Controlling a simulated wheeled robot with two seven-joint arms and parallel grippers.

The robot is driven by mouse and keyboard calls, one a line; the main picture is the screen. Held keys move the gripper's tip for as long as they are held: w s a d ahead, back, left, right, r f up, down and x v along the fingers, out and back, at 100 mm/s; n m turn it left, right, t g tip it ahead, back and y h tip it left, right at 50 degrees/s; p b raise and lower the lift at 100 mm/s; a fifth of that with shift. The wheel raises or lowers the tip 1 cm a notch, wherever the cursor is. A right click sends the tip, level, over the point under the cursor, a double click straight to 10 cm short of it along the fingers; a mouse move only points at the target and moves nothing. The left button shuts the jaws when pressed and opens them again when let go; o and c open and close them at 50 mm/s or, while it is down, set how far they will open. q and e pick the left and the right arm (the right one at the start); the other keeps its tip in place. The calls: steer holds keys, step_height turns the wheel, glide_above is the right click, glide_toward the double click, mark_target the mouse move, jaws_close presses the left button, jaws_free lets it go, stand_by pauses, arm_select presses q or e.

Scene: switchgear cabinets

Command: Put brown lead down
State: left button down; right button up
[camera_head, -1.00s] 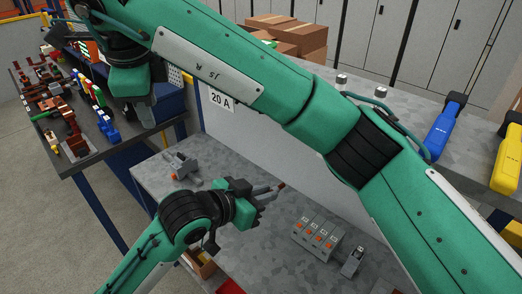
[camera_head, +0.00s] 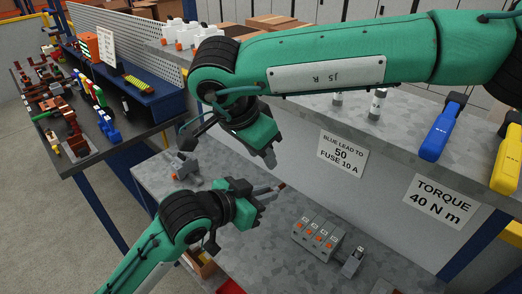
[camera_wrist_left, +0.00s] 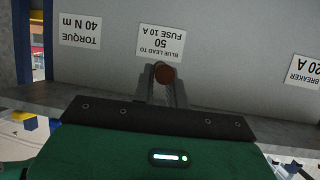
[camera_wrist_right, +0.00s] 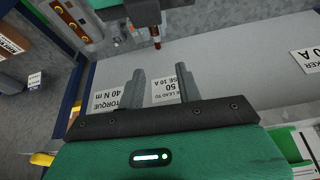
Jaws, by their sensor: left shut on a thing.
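My left gripper (camera_head: 265,192) is low over the grey bench and shut on the brown lead (camera_head: 282,186), whose brown end sticks out past the fingertips. In the left wrist view the round brown end (camera_wrist_left: 165,75) sits between the two fingers. In the right wrist view the brown lead (camera_wrist_right: 157,44) hangs from my left gripper, beyond my right fingertips. My right gripper (camera_wrist_right: 153,82) is open and empty, its fingers apart. In the head view my right gripper (camera_head: 270,155) is just above the left one; its fingers are hard to make out.
The grey bench (camera_head: 280,260) holds a terminal block with orange parts (camera_head: 318,237), a small grey part (camera_head: 352,262) and a grey device (camera_head: 181,168). A blue tool (camera_head: 440,130) and a yellow tool (camera_head: 507,160) are at the right. Bench space around the left gripper is clear.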

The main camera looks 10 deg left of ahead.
steer(key=x, duration=1.2)
steer(key=shift+d, duration=0.1)
jaws_close()
arm_select(q)
steer(key=c, duration=1.3)
jaws_free()
steer(key=shift+c, duration=0.2)
